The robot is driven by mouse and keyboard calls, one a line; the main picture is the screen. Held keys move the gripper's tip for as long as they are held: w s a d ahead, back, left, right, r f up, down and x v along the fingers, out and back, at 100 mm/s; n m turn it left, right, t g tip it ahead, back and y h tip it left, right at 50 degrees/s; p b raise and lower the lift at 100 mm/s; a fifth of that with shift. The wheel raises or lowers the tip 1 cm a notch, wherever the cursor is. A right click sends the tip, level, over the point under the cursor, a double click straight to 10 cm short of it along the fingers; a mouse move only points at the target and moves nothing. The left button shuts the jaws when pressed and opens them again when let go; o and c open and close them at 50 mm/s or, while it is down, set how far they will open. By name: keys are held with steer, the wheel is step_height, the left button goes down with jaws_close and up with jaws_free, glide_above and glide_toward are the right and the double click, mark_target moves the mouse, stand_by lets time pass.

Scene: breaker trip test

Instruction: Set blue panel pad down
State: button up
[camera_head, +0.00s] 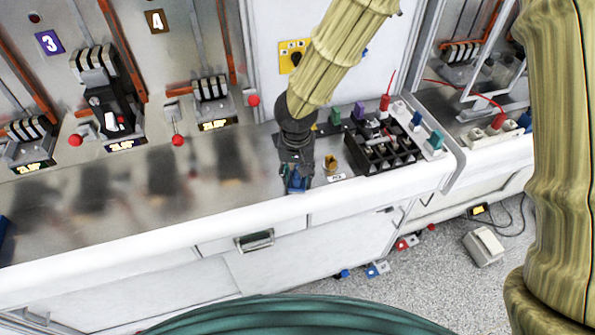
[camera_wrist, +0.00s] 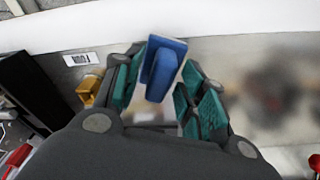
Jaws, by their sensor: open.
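The blue panel pad (camera_wrist: 162,68) stands on the grey bench top between my gripper's fingers in the wrist view. It also shows at the gripper's tip in the head view (camera_head: 297,183), close to the bench's white front edge. My gripper (camera_head: 296,175) points down at the bench, and its teal finger pads show in the wrist view (camera_wrist: 163,95). The jaws are open. A gap shows between the pad and the right finger; the left finger is very close to the pad, and I cannot tell whether they touch. The pad's lower part is partly hidden.
A yellow piece (camera_head: 330,163) and a white label (camera_head: 337,177) are just right of my gripper. A black divided tray (camera_head: 378,152) stands farther right. Breakers (camera_head: 103,97) and red knobs (camera_head: 178,140) line the cabinet on the left. Bare bench (camera_head: 262,178) lies left of my gripper.

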mark_target(297, 176)
step_height(297, 176, up, 12)
steer(key=s+b, duration=0.1)
steer(key=b, duration=0.1)
steer(key=shift+s, duration=0.2)
stand_by(0.3)
steer(key=shift+f, duration=0.1)
